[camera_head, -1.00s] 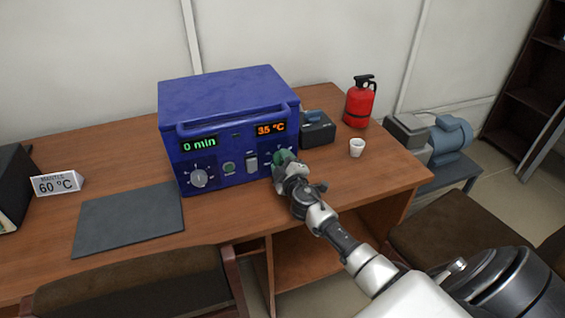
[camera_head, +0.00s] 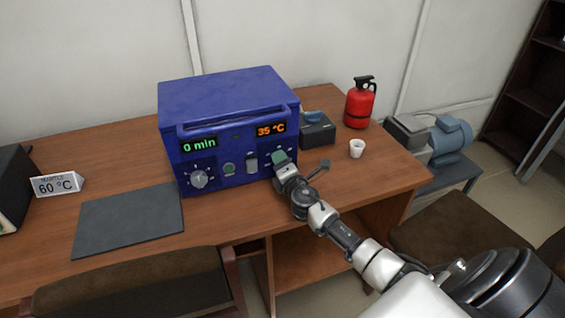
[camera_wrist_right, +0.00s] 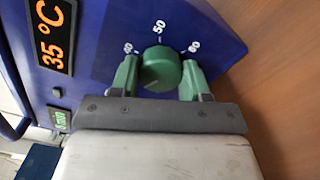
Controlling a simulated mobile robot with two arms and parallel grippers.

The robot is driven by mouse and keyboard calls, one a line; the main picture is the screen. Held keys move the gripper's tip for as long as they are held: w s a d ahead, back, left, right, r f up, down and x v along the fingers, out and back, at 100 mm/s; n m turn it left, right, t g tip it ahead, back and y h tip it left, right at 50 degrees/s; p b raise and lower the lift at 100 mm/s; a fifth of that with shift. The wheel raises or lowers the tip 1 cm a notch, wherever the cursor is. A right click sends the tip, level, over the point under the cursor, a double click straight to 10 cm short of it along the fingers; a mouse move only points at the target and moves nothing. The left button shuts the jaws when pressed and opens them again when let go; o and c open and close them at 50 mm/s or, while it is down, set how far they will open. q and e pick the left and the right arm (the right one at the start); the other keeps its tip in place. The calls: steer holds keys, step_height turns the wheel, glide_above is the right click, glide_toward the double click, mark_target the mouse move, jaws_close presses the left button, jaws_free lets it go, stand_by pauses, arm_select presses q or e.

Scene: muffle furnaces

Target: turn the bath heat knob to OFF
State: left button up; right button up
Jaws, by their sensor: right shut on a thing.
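The bath heat knob (camera_wrist_right: 160,70) is a round green dial on the blue front panel, in the right wrist view. Numbers 40, 50 and 60 show around its far side. A small light mark shows on the knob's near part. My right gripper (camera_wrist_right: 158,74) has a green finger on each side of the knob and is shut on it. In the head view my right gripper (camera_head: 281,163) is at the right end of the blue unit's (camera_head: 228,135) front and hides the knob. The orange display (camera_head: 271,130) reads 35 °C. My left gripper is not in view.
Left of the knob are a switch (camera_head: 251,161), a green button (camera_head: 229,169) and a pale dial (camera_head: 199,179). A dark box (camera_head: 319,133), white cup (camera_head: 357,148) and red extinguisher (camera_head: 361,103) stand to the right. A grey mat (camera_head: 128,222) lies front left.

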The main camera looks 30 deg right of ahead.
steer(key=n+p, duration=0.1)
steer(key=n, duration=0.4)
steer(key=shift+d+r+n, duration=0.1)
steer(key=shift+r+n, duration=0.05)
steer(key=shift+n, duration=0.15)
steer(key=n+p, duration=0.1)
steer(key=n, duration=0.4)
stand_by(0.4)
steer(key=o, duration=0.9)
steer(key=shift+w, duration=0.1)
steer(key=p+v, duration=0.1)
steer(key=v, duration=1)
